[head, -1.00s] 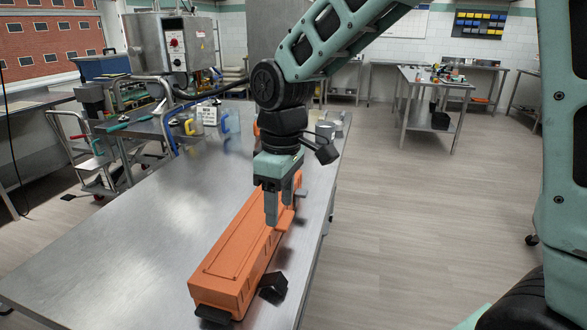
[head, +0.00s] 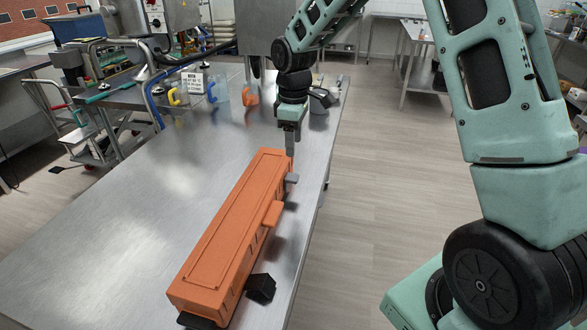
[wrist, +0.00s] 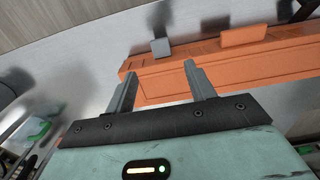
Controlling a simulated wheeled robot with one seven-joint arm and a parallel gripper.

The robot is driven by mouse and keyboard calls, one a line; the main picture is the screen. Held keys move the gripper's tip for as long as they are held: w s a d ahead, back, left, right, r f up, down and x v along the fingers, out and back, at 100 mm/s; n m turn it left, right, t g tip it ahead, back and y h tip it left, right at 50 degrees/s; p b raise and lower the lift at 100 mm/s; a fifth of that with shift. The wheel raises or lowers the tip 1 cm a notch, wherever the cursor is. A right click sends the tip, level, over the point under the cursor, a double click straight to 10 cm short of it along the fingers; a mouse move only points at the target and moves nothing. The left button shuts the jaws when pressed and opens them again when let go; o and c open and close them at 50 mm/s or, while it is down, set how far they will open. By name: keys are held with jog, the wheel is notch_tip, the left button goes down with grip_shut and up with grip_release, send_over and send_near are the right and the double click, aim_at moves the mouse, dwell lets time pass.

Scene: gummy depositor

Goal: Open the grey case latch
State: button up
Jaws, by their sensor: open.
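A long orange case (head: 225,238) lies on the steel table. The grey latch (head: 292,178) sticks out from its right long side near the far end, and it also shows in the wrist view (wrist: 160,47). My gripper (head: 289,152) is at the far end of the case, just beyond the grey latch. In the wrist view my gripper (wrist: 160,70) is open and empty. Its fingers point toward the case, with the grey latch on the case's other side. I cannot tell whether the fingers touch the case.
An orange latch (head: 271,214) and a black latch (head: 261,287) stick out from the same side. The steel table (head: 120,230) is clear left of the case; its right edge is close. Jugs (head: 218,88) and a small sign (head: 195,82) stand at the back.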

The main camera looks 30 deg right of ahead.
aim_at(294, 177)
notch_tip(294, 177, down, 10)
jog(key=shift+f+p, duration=0.1)
jog(key=shift+p, duration=0.5)
jog(key=c, duration=1)
